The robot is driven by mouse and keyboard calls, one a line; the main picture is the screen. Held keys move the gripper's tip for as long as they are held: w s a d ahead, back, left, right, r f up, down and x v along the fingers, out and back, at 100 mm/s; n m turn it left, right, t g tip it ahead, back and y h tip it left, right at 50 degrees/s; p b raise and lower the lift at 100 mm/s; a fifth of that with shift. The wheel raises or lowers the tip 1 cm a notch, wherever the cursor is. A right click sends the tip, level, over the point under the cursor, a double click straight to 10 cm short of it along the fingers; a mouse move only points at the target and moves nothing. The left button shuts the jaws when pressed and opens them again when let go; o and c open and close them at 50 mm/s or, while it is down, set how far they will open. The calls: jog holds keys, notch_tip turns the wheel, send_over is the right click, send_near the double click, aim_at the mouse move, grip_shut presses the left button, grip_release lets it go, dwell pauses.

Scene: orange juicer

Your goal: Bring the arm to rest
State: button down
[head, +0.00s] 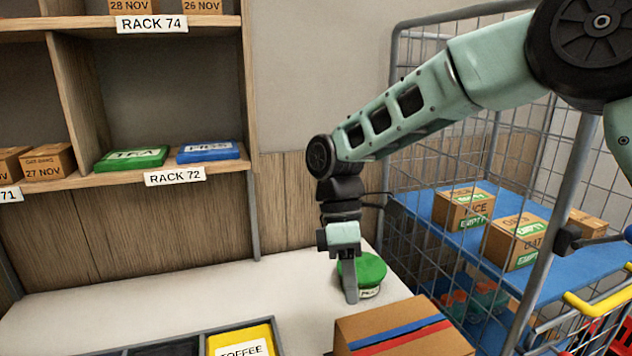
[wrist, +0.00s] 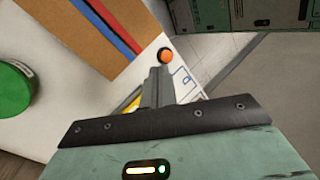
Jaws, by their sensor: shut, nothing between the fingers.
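My gripper (head: 350,288) points down over the white worktop (head: 290,290) in the head view, its fingers together and empty. The fingers also show shut in the wrist view (wrist: 158,82). My arm reaches in from the upper right. A green round-lidded container (head: 371,268) stands just behind and to the right of the fingers in the head view. It shows at the left edge of the wrist view (wrist: 14,90). I cannot tell whether the fingers touch the worktop.
A cardboard box (head: 400,330) with blue and red stripes lies at the worktop's front right. A dark tray (head: 180,345) holds a yellow TOFFEE pack (head: 243,340). A wire cage cart (head: 395,150) with boxes stands right; a shelf rack (head: 250,120) stands left. An orange knob (wrist: 165,56) shows near the fingers.

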jog(key=s+d+f+m+t+y+b, duration=0.1)
jog(key=s+d+m, duration=0.3)
jog(key=s, duration=0.6)
jog(key=s+d+f+m+t+y+b, duration=0.1)
jog(key=s+d+f+m+t+b, duration=0.1)
jog(key=s, duration=0.8)
jog(key=d+m+t, duration=0.1)
jog(key=d+m, duration=0.1)
jog(key=shift+s+f+m+t, duration=0.3)
jog(key=shift+s+m+t, duration=0.1)
